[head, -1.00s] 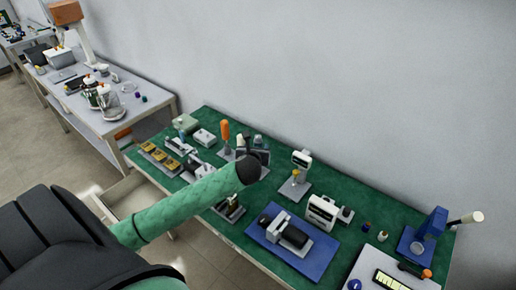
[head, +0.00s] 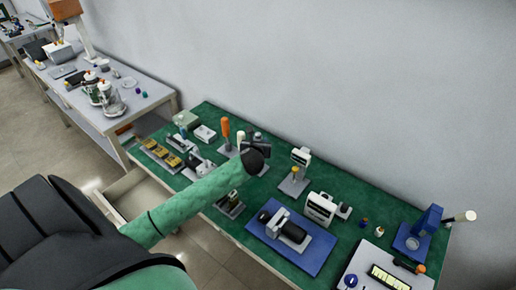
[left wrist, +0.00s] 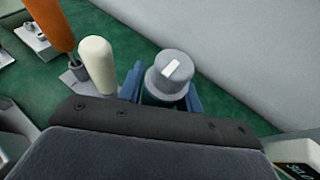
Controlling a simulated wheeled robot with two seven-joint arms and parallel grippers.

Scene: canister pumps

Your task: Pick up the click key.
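The click key appears to be the short grey knob with a white mark on top (left wrist: 170,72); in the head view it is small, just behind my gripper. My left gripper (head: 258,146) comes in from the left over the green bench. In the left wrist view its two blue fingers (left wrist: 162,92) stand on either side of the knob, just below its cap. They look open around it, and I see no clear contact. The lower part of the key is hidden behind the gripper's dark body. My right gripper is not in view.
A cream-handled tool (left wrist: 97,66) and an orange-handled tool (left wrist: 52,22) stand upright close to the left of the gripper.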

